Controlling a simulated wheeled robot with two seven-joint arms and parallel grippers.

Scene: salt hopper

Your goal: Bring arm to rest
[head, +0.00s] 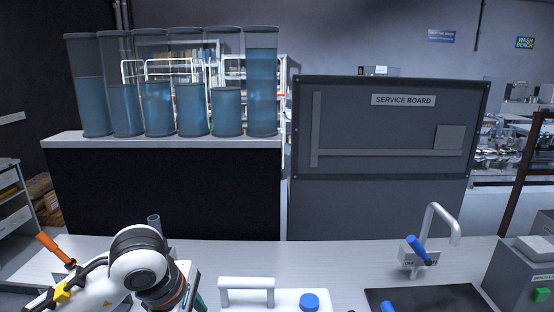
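My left arm (140,262), white with dark joint rings, comes in from the lower left and bends down over the worktop. Its wrist end (188,287) is cut by the bottom edge, and its fingertips do not show. I cannot tell whether that gripper is open or shut, or whether it holds anything. A teal thing (200,303) shows partly beside the wrist. My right arm and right gripper are not in view.
On the light worktop (330,262) are a white handled item (246,282), a blue cap (309,302), a white tap (432,225) with a blue lever (417,250) and a dark mat (430,297). Several blue-filled cylinders (262,90) stand behind, beside the service board (385,110).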

